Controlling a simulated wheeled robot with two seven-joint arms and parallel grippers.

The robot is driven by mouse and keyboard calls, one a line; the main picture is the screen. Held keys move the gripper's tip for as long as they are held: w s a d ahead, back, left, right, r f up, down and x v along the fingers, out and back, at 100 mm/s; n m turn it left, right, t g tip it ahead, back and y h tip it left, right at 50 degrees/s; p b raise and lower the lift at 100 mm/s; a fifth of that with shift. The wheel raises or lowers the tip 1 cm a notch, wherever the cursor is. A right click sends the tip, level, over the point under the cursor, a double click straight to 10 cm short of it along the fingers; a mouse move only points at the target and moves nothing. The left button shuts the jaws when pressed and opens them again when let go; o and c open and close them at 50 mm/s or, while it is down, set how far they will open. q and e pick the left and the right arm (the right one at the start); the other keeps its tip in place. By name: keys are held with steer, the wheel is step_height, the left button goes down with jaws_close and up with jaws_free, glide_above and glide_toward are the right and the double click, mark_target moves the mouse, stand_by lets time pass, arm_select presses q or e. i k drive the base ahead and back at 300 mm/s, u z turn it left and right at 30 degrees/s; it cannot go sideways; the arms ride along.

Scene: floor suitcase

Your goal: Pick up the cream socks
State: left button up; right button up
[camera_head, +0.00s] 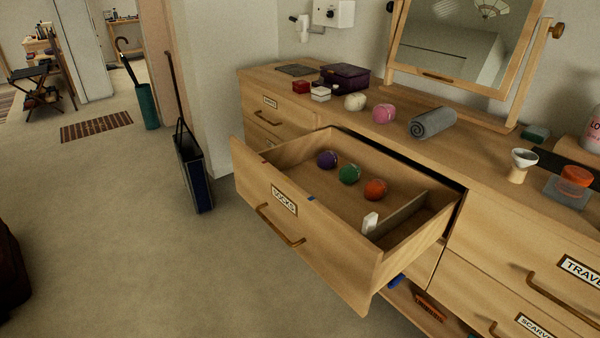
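The cream socks (355,101) are a small rolled ball on top of the wooden dresser (285,86). Neither of my grippers shows in the head view.
The drawer labelled SOCKS (284,201) is pulled out and holds purple (327,159), green (349,174) and orange (375,189) balls. A grey roll (433,122) lies right of the pink ball; the mirror (466,40) stands behind. Open floor (130,230) lies left.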

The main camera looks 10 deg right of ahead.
mark_target(355, 101)
steer(key=u, duration=1)
steer(key=i, duration=4)
steer(key=z, duration=2.55)
